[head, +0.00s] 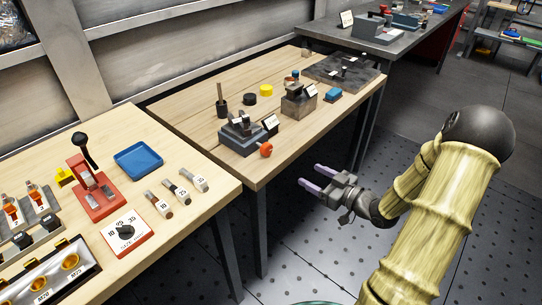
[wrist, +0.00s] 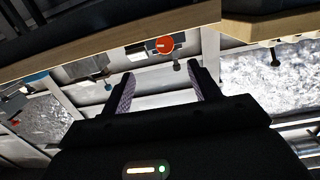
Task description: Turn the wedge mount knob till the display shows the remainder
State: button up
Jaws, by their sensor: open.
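The wedge mount (head: 241,138) is a dark block fixture near the front corner of the wooden table. An orange-red knob (head: 265,150) sits on its near right side. A small pale display (head: 271,122) stands on the mount; its reading is too small to make out. My gripper (head: 311,177) is open and empty, out over the floor to the right of the table edge and apart from the knob. In the wrist view the knob (wrist: 165,45) shows as a red disc beyond the two open fingers (wrist: 161,84).
A nearer table (head: 190,235) holds a dial card and a red lever stand (head: 95,198). The floor around my gripper is clear.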

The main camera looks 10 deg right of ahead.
jog(key=shift+s+d+r+t+y, duration=0.15)
jog(key=shift+s+r+t+y, duration=0.15)
jog(key=shift+s+y, duration=0.15)
send_near(269, 150)
jog(key=b+x, duration=0.1)
jog(key=x, duration=0.8)
jog(key=shift+w, duration=0.1)
jog(key=c, duration=1)
